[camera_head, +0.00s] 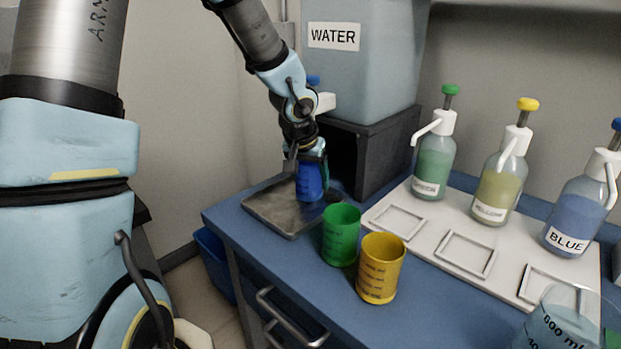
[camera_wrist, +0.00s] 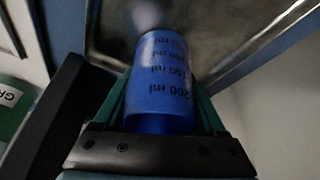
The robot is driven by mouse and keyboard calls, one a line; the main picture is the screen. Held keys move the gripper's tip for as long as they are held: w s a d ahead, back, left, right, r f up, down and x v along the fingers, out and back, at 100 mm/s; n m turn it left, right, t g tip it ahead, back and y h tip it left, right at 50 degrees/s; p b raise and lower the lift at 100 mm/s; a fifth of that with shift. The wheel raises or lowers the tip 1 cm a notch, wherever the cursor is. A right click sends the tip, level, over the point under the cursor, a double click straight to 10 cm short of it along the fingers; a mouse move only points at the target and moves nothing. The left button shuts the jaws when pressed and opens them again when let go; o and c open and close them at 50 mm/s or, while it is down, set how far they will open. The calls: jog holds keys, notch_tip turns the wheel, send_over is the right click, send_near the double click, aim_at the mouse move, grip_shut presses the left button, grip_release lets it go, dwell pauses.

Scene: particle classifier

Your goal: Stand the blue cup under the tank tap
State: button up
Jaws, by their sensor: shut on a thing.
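The blue cup (camera_head: 310,182) is upright at the dark metal tray (camera_head: 273,216) on the blue bench. My gripper (camera_head: 313,158) is shut on the blue cup from above and behind. In the wrist view the blue cup (camera_wrist: 160,80) sits between my two fingers (camera_wrist: 160,110), with its ml marks showing. The water tank (camera_head: 365,60) stands on a dark stand behind. Its tap, with a blue knob (camera_head: 313,80), is mostly hidden by my arm. I cannot tell whether the cup's base touches the tray.
A green cup (camera_head: 341,235) and a yellow cup (camera_head: 380,268) stand close in front, to the right of the tray. Green, yellow and blue pump bottles (camera_head: 434,160) stand on a white board (camera_head: 415,238). A glass beaker (camera_head: 560,325) is at the lower right.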

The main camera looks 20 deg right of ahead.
aim_at(308, 168)
jog(key=o, duration=1.3)
